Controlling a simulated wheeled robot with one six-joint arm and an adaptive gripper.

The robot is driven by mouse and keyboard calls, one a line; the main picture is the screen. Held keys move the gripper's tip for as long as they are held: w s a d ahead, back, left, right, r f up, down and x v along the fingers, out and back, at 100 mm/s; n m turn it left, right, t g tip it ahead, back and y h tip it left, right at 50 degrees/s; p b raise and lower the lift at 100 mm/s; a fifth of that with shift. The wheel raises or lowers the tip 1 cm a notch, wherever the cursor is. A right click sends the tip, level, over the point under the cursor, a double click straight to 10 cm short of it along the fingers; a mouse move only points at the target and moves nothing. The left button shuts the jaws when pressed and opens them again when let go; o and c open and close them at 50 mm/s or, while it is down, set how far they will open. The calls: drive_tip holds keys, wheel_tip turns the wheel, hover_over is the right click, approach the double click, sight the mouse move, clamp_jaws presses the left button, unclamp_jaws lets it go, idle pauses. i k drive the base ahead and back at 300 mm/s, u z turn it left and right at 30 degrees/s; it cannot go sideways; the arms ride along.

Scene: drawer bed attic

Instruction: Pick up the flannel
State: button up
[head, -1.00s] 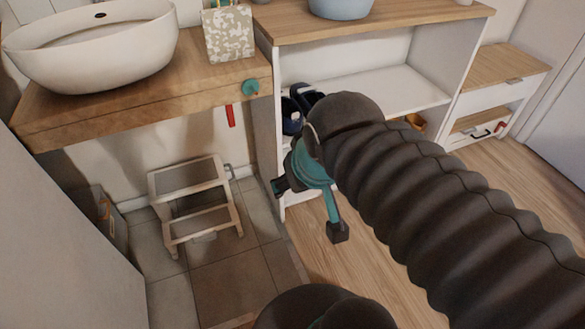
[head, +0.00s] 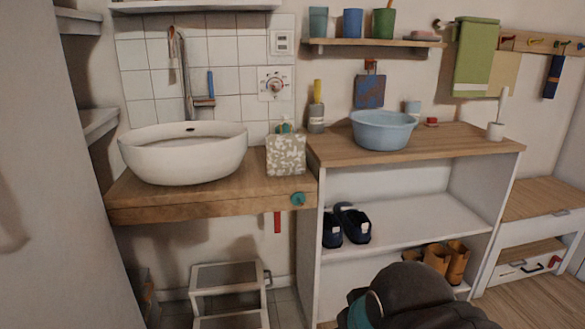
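A small blue and brown patterned cloth (head: 369,91), which looks like the flannel, hangs from a hook on the wall behind the blue basin. A larger green towel (head: 475,58) hangs from a rail further right. I cannot be fully sure which one is the flannel. My gripper (head: 357,313) shows only in part at the bottom edge, low in front of the white shelf unit and well below both cloths. Its fingertips are out of the picture, so its opening is hidden. It is apart from both cloths.
A blue basin (head: 382,129) stands on the shelf unit's wooden top (head: 455,147), below the patterned cloth. A white sink (head: 184,152) and a patterned box (head: 286,155) are left. A wall shelf with cups (head: 352,42) is above. A step stool (head: 228,290) stands below the sink.

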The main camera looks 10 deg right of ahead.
sight(285, 152)
drive_tip(key=k, duration=0.85)
drive_tip(key=u, duration=0.8)
drive_tip(key=i, duration=1.5)
drive_tip(key=z, duration=0.3)
